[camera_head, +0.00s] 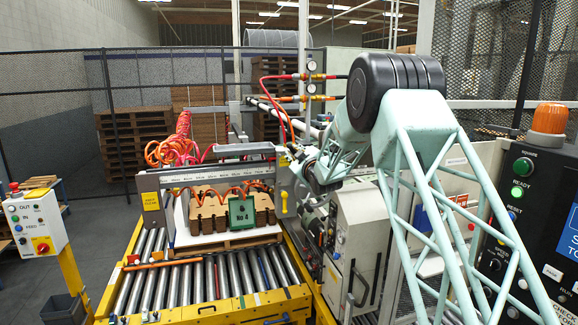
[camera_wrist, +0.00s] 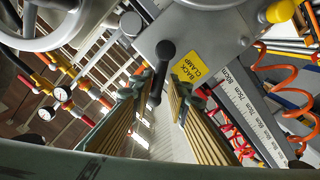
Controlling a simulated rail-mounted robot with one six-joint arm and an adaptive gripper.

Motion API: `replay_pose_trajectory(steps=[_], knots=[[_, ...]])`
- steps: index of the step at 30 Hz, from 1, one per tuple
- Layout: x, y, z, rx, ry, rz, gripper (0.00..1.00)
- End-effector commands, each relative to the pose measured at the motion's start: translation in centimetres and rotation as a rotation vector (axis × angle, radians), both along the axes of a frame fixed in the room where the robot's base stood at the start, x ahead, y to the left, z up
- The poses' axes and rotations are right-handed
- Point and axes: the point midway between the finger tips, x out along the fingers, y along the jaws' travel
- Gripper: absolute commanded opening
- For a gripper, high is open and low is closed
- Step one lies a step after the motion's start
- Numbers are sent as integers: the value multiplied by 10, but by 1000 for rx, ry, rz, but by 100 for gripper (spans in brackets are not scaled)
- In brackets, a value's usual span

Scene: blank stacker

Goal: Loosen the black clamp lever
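The black clamp lever (camera_wrist: 162,66) shows in the wrist view on a grey metal plate, beside a yellow label reading BACK CLAMP (camera_wrist: 190,68). Its round knob is toward the top of the view and its narrow arm runs down between my fingertips. My gripper (camera_wrist: 159,87) is open, with one ribbed finger on each side of the lever. I see a gap on both sides, though depth to the lever is hard to judge. In the head view my gripper (camera_head: 297,160) is at the right end of the ruled beam (camera_head: 215,175); I cannot make out the lever there.
A yellow knob (camera_wrist: 280,11) and orange coiled hoses (camera_wrist: 283,68) lie right of the plate in the wrist view. Pressure gauges (camera_wrist: 62,93) are at left. In the head view, brown blanks with a green No 4 piece (camera_head: 241,212) stand under the beam, above rollers (camera_head: 190,283).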

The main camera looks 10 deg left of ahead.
Motion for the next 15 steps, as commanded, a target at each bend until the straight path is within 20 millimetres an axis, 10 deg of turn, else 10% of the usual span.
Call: replay_pose_trajectory(steps=[15], knots=[[-2, 4, -5, -84, -37, 1, 15]])
